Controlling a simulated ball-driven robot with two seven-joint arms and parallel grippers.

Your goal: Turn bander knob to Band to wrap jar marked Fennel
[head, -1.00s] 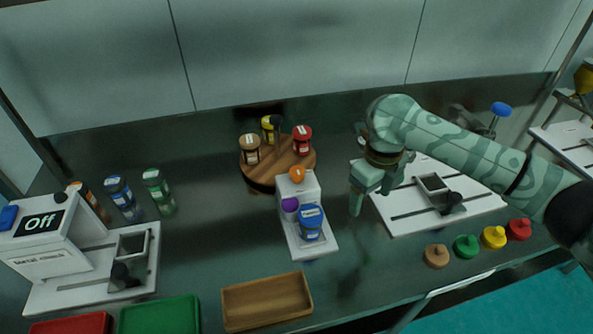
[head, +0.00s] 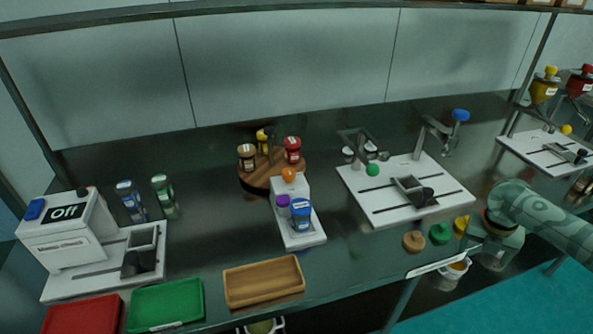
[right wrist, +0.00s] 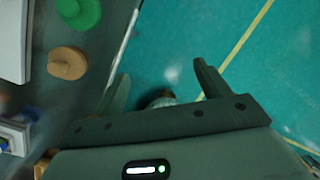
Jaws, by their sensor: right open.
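A small white machine (head: 292,236) stands mid-counter with an orange knob (head: 289,174) on top and a purple part (head: 282,200) on its front; it looks like the bander. A blue-lidded jar (head: 300,213) stands upright on its base. Its label is too small to read, so I cannot tell whether it is Fennel. My right gripper (head: 496,252) is far to the right of this machine, by the counter's front edge. In the right wrist view its fingers (right wrist: 160,88) are apart and empty, over the teal floor. My left gripper is not in view.
A round wooden stand (head: 257,181) with several jars is behind the machine. A wooden tray (head: 264,283) and green tray (head: 166,303) lie in front. A white device marked Off (head: 65,238) is left. Tan (head: 414,241) and green (head: 440,233) lids lie near my right gripper.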

